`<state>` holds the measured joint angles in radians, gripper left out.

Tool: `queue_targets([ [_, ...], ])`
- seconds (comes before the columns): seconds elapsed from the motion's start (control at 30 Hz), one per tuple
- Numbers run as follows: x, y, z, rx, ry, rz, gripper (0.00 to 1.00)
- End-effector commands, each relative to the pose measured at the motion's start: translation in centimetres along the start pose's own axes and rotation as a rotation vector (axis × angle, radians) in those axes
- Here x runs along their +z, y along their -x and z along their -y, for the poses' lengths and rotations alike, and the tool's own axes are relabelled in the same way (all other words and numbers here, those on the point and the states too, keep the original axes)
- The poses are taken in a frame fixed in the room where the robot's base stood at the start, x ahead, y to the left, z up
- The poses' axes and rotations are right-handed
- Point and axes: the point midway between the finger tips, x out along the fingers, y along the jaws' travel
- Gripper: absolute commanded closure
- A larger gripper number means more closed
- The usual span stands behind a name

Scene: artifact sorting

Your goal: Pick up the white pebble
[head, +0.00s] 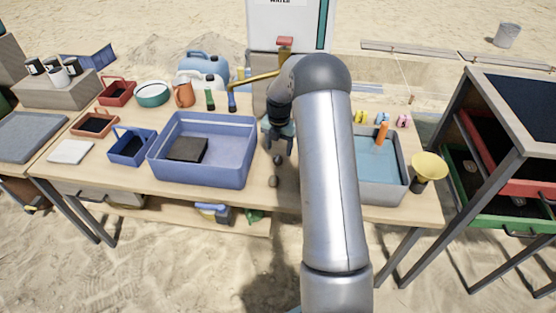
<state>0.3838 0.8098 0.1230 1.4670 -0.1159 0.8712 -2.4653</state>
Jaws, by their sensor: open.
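My gripper (281,147) points down over the wooden table, just right of the large blue tub, with its jaws open. Nothing shows between its fingers. A small dark grey pebble (278,160) lies just below the fingertips in the picture, and another dark pebble (273,181) lies a little nearer the front edge. I cannot make out a clearly white pebble. My arm hides the part of the table to the right of the gripper.
The large blue tub (163,167) holds a dark block (187,149). A grey tray with blue inside (371,163) stands right of my arm, beside a yellow funnel (430,167). Cans and jugs line the back. Bare wood (262,200) shows at the front edge.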

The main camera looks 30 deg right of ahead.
Motion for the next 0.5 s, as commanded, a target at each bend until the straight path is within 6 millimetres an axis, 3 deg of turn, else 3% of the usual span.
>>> queue_targets([
  [0.3, 0.0, -4.2, -0.5, -0.002, 0.000, -0.002, 0.42],
  [0.5, 0.1, -4.9, -0.5, 0.000, 0.001, 0.000, 0.42],
])
